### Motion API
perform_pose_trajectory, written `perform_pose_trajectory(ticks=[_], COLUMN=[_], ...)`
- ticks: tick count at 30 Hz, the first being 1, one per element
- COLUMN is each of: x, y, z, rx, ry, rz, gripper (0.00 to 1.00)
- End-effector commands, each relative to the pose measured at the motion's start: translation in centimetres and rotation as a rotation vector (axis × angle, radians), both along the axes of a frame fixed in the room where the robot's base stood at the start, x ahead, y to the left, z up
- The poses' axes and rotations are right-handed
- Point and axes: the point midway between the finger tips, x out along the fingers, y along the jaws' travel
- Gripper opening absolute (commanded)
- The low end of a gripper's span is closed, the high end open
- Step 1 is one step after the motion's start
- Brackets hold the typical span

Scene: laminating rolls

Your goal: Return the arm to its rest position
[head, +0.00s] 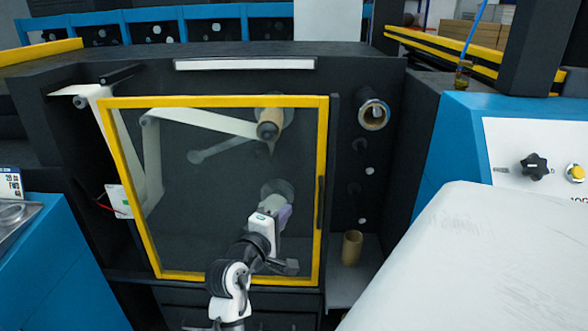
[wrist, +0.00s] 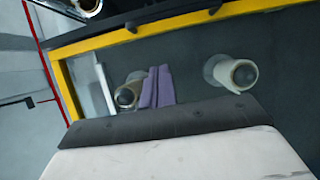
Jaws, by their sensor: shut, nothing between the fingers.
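My arm reaches up from the bottom of the head view, in front of the machine's clear door with its yellow frame (head: 323,200). My gripper (head: 285,214) is in the lower right part of the door area, with its pale purple fingers pointing toward the machine. The wrist view shows the two purple fingers (wrist: 157,72) side by side, shut with nothing between them. Beyond them is the dark door panel with the yellow frame (wrist: 200,24). I cannot tell how far the fingertips are from the pane. The door looks shut.
Behind the pane are a brown roll core (head: 270,125) and a white web (head: 150,155). A cardboard tube (head: 352,248) stands on a shelf right of the door. A white panel (head: 480,260) fills the lower right. A blue cabinet (head: 50,265) stands at left.

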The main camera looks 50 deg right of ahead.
Motion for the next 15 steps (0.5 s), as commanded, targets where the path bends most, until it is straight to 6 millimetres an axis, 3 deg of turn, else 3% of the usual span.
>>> perform_pose_trajectory(ticks=[6, 15], x=[-0.4, -0.6], y=[3.3, 4.1], z=[-0.1, 0.0], rx=[-0.001, 0.000], ry=[0.000, 0.000], rz=[0.004, 0.003], gripper=[0.00, 0.00])
